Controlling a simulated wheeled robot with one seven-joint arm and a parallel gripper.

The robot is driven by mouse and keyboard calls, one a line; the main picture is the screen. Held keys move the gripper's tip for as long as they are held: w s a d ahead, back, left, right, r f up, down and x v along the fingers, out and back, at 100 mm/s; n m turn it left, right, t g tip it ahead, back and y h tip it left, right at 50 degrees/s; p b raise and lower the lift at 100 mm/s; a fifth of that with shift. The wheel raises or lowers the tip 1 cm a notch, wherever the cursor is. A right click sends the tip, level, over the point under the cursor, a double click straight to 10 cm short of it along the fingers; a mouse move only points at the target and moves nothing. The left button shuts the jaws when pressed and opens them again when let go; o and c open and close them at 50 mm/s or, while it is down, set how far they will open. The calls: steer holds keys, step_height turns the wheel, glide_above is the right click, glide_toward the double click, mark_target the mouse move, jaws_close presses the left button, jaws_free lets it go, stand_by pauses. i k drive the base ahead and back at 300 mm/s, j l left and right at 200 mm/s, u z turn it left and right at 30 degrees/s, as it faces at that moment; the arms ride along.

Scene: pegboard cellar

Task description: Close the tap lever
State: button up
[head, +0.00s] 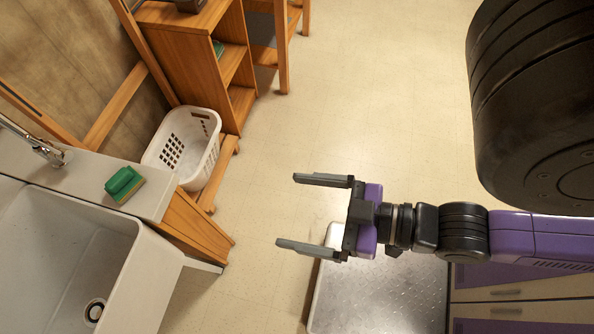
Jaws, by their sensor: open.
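A chrome tap (50,152) stands on the sink counter at the left edge of the head view. Its upper part runs off the picture, and I cannot tell its lever apart or how the lever is set. My gripper (290,212) is open and empty, with its two fingers pointing left. It is over the floor, well to the right of the tap and apart from the sink.
A white sink (150,285) with a dark drain fills the lower left. A white laundry basket (185,145) and a wooden shelf (185,45) stand behind. The floor (370,90) between is clear.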

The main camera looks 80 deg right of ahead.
mark_target(63, 155)
steer(key=i+j, duration=0.15)
steer(key=j, duration=0.25)
steer(key=i+j, duration=0.15)
steer(key=j, duration=0.2)
steer(key=i+j, duration=0.2)
steer(key=j, duration=0.2)
steer(key=i+j, duration=0.15)
steer(key=j, duration=0.2)
steer(key=z, duration=0.05)
